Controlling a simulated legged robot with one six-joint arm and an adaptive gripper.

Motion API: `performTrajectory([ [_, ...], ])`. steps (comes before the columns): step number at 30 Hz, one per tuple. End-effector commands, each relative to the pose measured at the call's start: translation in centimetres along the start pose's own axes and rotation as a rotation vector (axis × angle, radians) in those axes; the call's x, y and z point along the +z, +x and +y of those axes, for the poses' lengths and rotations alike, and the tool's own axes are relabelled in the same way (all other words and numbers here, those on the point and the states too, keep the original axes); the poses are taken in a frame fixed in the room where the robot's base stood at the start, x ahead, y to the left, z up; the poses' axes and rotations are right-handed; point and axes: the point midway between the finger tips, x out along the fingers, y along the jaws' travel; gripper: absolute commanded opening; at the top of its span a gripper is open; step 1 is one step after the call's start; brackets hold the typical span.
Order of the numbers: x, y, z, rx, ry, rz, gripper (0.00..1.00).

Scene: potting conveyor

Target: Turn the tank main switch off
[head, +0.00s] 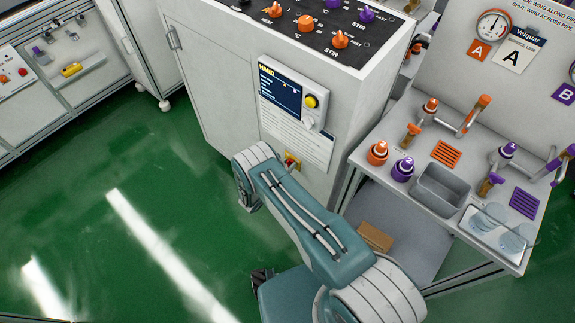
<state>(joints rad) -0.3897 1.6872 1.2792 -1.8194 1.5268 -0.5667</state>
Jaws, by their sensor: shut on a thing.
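A red rotary switch on a yellow plate (292,162) sits low on the front of the white cabinet (215,75); it looks like the tank main switch. It is partly hidden behind my teal arm, and its handle position is too small to tell. My arm crosses in front of the cabinet's lower part, with its far joint just left of the switch. My gripper is hidden behind the arm, so I cannot see its fingers or any contact with the switch.
Above the switch are a display panel (293,97) with a yellow button and a text sheet (297,142). Orange and purple knobs top the cabinet. At right, a bench (383,150) holds valves, a grey bin (439,190) and a glassware tray (485,231). Green floor (80,210) at left is clear.

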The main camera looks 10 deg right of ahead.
Motion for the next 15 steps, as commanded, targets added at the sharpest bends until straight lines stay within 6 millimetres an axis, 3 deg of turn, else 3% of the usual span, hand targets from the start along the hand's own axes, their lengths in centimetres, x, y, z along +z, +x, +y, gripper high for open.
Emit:
performTrajectory([
  [15, 0.33, 0.04, 0.45, 0.007, -0.121, -0.003, 0.02],
])
